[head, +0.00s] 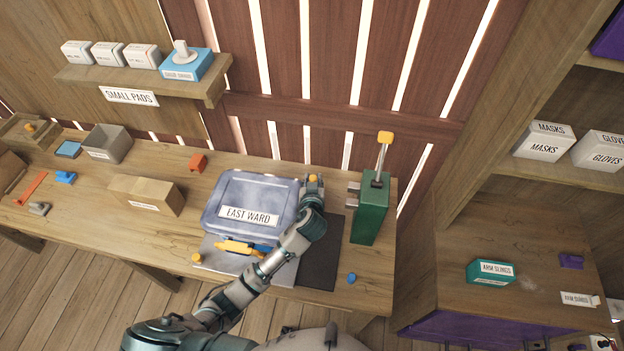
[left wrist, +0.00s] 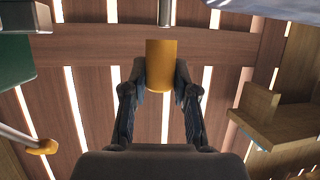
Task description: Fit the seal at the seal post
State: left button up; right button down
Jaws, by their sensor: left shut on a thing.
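The seal post, a green upright box (head: 370,212) with a metal lever and yellow knob (head: 385,138), stands at the right end of the bench. Two grey metal jaws (head: 353,194) stick out from its left side. The post's green side (left wrist: 14,62) also shows in the left wrist view. The closed bin (head: 250,190) labelled EAST WARD stands left of it. My left gripper (head: 314,184) is between bin and post, shut on a yellow cylinder (left wrist: 160,66). A grey rod (left wrist: 167,12) shows beyond the cylinder; I cannot tell whether they join. My right gripper is out of view.
A dark mat (head: 320,262) lies beside the bin; a grey mat (head: 222,260) in front holds yellow and blue tools (head: 243,248). A small blue piece (head: 351,278) lies near the front edge. A cardboard box (head: 147,194) stands left. A slatted wall closes the back.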

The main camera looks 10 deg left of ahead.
pick_arm(q)
jog(key=shift+f+b, duration=0.35)
jog(key=shift+f, duration=0.1)
jog(key=shift+f+b, duration=1)
jog(key=shift+f, duration=0.45)
jog(key=o, duration=1.1)
jog(key=shift+c, duration=0.2)
jog(key=v, duration=1.2)
